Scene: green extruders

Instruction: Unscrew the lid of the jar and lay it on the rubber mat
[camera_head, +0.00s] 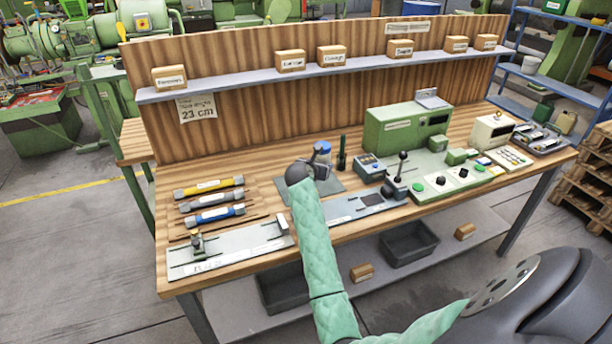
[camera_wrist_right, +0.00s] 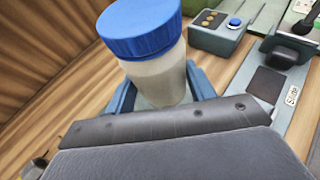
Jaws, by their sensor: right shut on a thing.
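The jar (camera_wrist_right: 158,78) is a pale, see-through container with a ribbed blue lid (camera_wrist_right: 145,28) on top. My right gripper (camera_wrist_right: 163,98) is shut on the jar body below the lid, one blue-grey finger on each side. In the head view the blue lid (camera_head: 324,147) shows just beyond my right gripper (camera_head: 320,166), which hides much of the jar. The lid sits on the jar. The grey rubber mat (camera_head: 333,186) lies on the bench around and under the gripper, partly hidden by my wrist. I cannot tell whether the jar touches the mat. My left gripper is out of view.
A dark green upright cylinder (camera_head: 342,153) and a blue-grey button box (camera_head: 370,166) stand right of the jar. Several coloured-sleeve tools (camera_head: 215,198) lie to the left. A metal plate with a stop (camera_head: 230,250) is along the front edge. A shelf (camera_head: 350,68) runs behind.

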